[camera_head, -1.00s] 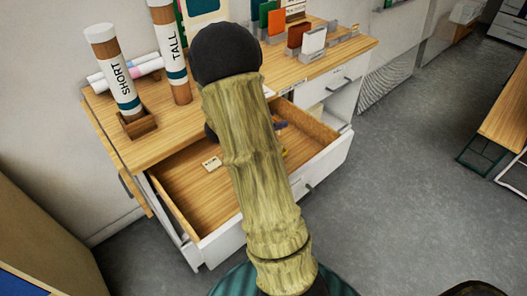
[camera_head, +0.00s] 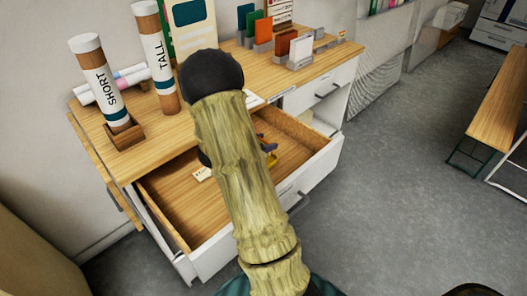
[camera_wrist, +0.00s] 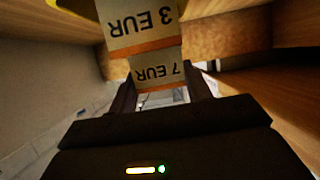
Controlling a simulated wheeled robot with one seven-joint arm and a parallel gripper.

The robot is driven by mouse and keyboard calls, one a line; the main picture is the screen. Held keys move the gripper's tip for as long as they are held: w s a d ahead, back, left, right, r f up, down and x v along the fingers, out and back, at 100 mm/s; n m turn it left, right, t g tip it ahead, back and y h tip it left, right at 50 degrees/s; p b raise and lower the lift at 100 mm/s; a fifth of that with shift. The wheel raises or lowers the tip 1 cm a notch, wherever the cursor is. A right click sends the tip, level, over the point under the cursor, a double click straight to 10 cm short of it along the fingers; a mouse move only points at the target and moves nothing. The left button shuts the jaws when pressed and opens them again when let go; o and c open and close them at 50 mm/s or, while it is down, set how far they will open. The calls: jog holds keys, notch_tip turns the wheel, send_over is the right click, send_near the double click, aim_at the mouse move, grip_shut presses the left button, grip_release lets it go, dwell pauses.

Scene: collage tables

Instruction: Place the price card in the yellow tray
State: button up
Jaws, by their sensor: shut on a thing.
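In the wrist view, a pale price card marked 7 EUR (camera_wrist: 153,74) with an orange edge stands upside down between the fingers of my gripper (camera_wrist: 163,88), which is shut on it. A like card face marked 3 EUR (camera_wrist: 140,24) shows just above it; I cannot tell whether the two touch. A yellow edge (camera_wrist: 75,8), perhaps of the yellow tray, is cut off at the top left. A small pale card (camera_head: 203,173) lies in the open drawer, and a yellow piece (camera_head: 271,158) shows beside my arm.
The open wooden drawer (camera_head: 175,200) juts from the desk, with its walls around the work area. On the desktop stand the SHORT tube (camera_head: 100,85), the TALL tube (camera_head: 156,55) and several coloured cards in holders (camera_head: 299,52).

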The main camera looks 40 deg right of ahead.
notch_tip(320, 180, down, 4)
jog(key=shift+r+b, duration=0.1)
jog(key=shift+b, duration=0.35)
jog(key=shift+s, duration=0.1)
jog(key=shift+a+f, duration=0.1)
jog(key=shift+f, duration=0.25)
jog(key=o, duration=0.9)
jog(key=shift+o, duration=0.2)
